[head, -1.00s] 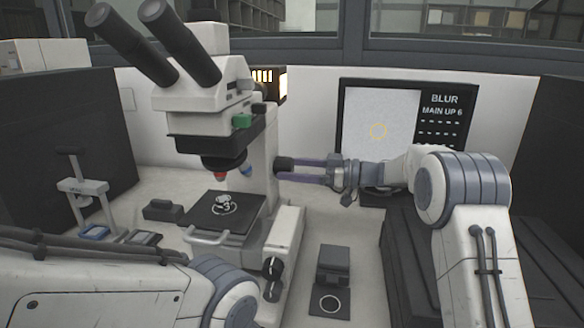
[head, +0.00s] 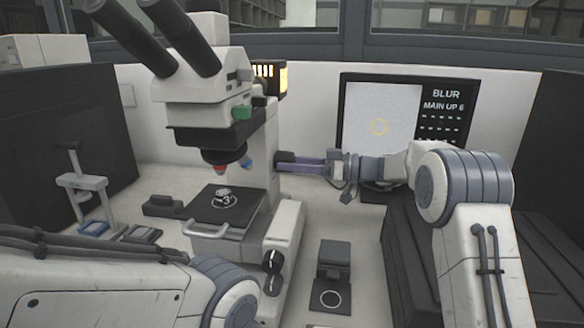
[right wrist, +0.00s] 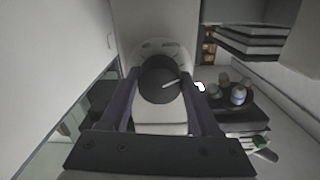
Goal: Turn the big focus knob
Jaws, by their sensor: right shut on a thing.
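The big focus knob (right wrist: 158,82) is a dark round disc with a pale line on its face, seen in the right wrist view. It sits on the side of the white microscope (head: 262,160). My right gripper (head: 288,162) reaches it from the right in the head view, and its fingers mostly hide the knob there. In the right wrist view the two purple fingers stand on either side of the knob, shut on it. The screen (head: 382,118) reads "BLUR" and "MAIN UP 6". My left gripper is out of view; only its arm shows at lower left.
A stage (head: 222,208) with a small sample is under the objectives. Smaller dark knobs (head: 272,262) are on the microscope base. A dark block (head: 333,258) with a ringed pad stands to its right. A small press-like stand (head: 82,185) is at left.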

